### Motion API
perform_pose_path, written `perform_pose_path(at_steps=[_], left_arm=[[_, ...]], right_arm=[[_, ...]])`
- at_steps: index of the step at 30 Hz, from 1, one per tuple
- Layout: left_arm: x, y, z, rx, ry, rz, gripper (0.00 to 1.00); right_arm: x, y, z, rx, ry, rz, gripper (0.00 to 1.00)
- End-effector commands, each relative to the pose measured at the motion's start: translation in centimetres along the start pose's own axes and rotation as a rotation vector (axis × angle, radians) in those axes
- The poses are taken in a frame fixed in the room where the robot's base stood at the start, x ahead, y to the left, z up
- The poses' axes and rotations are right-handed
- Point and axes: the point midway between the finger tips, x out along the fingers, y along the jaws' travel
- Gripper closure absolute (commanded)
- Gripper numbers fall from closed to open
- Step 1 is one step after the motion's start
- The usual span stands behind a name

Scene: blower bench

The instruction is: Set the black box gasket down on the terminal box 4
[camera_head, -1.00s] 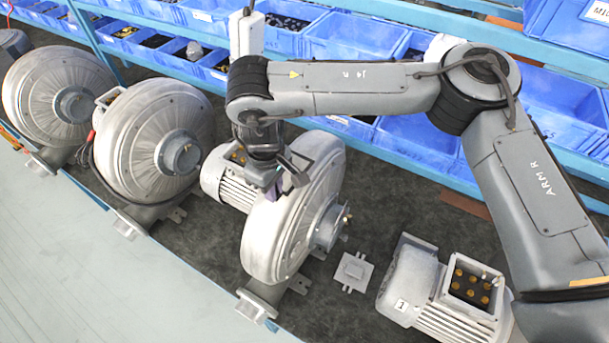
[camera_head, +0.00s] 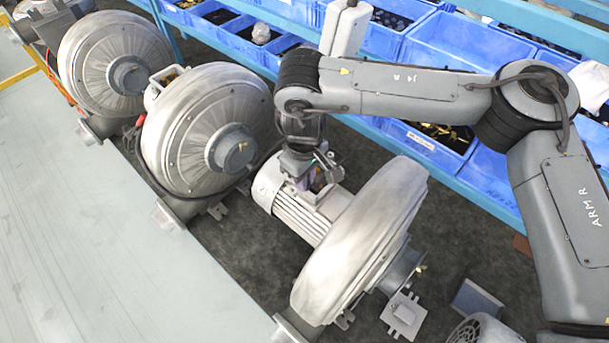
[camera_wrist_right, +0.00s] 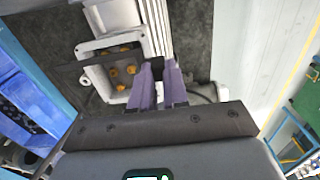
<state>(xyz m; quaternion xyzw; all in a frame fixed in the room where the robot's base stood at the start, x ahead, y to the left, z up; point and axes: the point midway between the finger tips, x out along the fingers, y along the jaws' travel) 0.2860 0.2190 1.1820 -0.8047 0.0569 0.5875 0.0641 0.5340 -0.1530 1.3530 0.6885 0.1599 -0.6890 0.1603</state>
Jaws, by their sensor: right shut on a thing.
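My right gripper (camera_head: 308,180) is above the motor of the nearest blower in the head view. In the right wrist view its purple fingers (camera_wrist_right: 160,82) are shut on the black box gasket (camera_wrist_right: 98,61), which shows as a thin dark strip extending left from the fingertips. The open terminal box (camera_wrist_right: 110,43), light grey with several brass terminals inside, lies below and partly behind the strip. I cannot tell whether the gasket touches its rim. In the head view the terminal box (camera_head: 332,198) is partly hidden by the gripper. My left gripper is not in view.
The nearest blower housing (camera_head: 360,245) stands to the right of the gripper, another blower (camera_head: 205,125) to the left. Blue bins (camera_head: 460,50) line the rack behind. The pale bench front (camera_head: 90,240) is clear.

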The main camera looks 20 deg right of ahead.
Motion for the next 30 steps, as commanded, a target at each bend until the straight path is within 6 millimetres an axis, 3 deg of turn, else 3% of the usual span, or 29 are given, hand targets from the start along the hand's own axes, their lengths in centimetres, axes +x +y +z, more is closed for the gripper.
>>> perform_pose_path(at_steps=[14, 30], left_arm=[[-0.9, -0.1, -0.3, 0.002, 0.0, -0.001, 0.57], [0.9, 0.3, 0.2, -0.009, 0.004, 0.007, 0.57]], right_arm=[[-0.2, 0.0, 0.1, 0.001, -0.001, -0.001, 1.0], [3.8, 0.0, 0.1, 0.0, -0.001, -0.001, 1.0]])
